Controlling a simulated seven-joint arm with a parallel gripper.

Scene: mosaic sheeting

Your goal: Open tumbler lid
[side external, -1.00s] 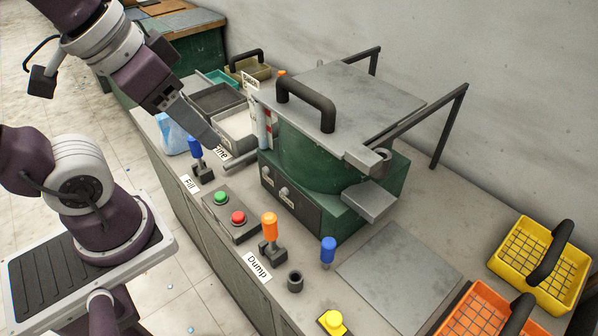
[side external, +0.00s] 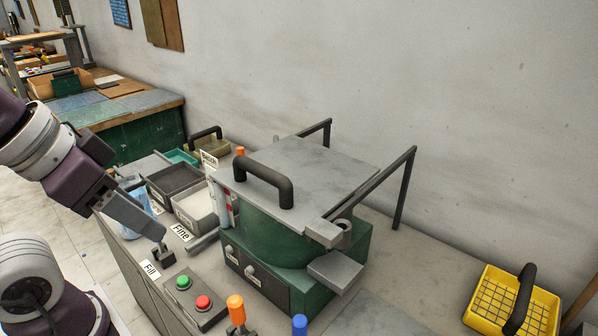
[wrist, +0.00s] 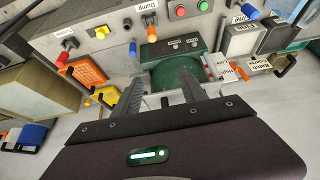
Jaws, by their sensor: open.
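The tumbler (side external: 270,232) is a green drum in a green housing on the bench. Its lid (side external: 325,165) is a flat grey plate lying shut across the top, with a black arched handle (side external: 265,178) near its left edge. My gripper (side external: 158,232) is left of the tumbler and lower than the lid, pointing down and right, apart from the handle. In the wrist view my gripper (wrist: 161,76) has its two grey fingers spread with nothing between them. The green tumbler (wrist: 172,76) shows beyond the fingers there; the lid is hard to make out.
Black bars (side external: 404,190) frame the lid's right and back. A button box (side external: 190,296) and an orange lever (side external: 236,308) are in front. A yellow basket (side external: 512,305) is at right. Space above the lid is clear.

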